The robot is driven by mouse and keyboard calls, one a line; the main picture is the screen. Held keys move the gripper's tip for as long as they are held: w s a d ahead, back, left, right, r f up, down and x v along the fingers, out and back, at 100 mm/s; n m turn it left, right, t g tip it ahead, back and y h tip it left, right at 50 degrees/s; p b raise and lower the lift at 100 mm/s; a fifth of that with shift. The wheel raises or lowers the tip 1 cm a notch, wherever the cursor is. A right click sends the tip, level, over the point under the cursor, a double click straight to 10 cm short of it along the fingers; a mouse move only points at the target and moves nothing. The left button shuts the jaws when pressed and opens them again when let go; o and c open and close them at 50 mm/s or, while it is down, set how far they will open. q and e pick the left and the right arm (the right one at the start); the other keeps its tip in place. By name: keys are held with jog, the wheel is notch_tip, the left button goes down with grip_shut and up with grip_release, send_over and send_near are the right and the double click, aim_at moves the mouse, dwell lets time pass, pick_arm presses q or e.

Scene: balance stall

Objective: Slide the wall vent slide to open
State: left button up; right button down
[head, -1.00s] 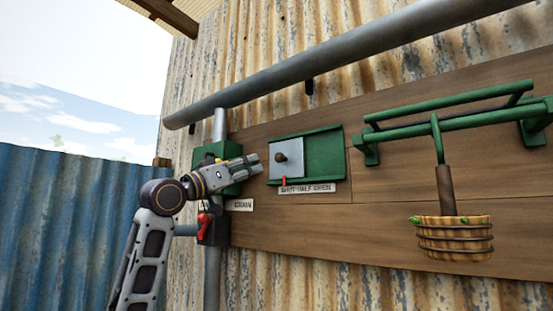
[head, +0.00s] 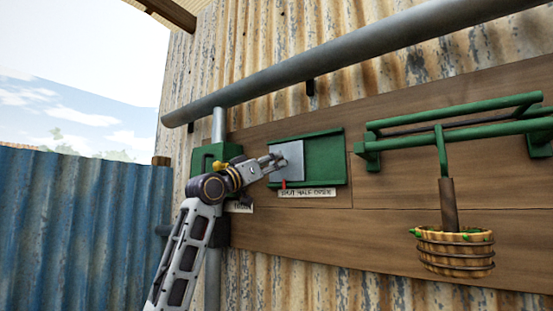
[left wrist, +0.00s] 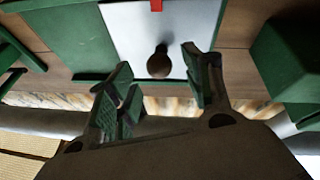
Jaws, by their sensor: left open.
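The wall vent slide is a pale metal plate (head: 291,160) in a green frame (head: 325,158) on the wooden board. The plate covers the left part of the frame, above a label reading "SHUT HALF OPEN", with a red pointer (head: 284,184) at the SHUT end. My left gripper (head: 279,161) is in front of the plate. In the left wrist view its open fingers (left wrist: 160,82) stand either side of the plate's round brown knob (left wrist: 158,62), with gaps on both sides. The gripper hides the knob in the head view. My right gripper is not in view.
A green box (head: 212,158) on a vertical pipe stands left of the vent, partly behind my left arm. A grey pipe (head: 370,57) runs above. A green rail (head: 455,132) with a hanging basket (head: 455,250) is at the right.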

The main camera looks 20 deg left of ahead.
aim_at(276, 162)
pick_arm(q)
jog(key=shift+p+x, duration=0.5)
jog(key=shift+x, duration=1)
grip_shut()
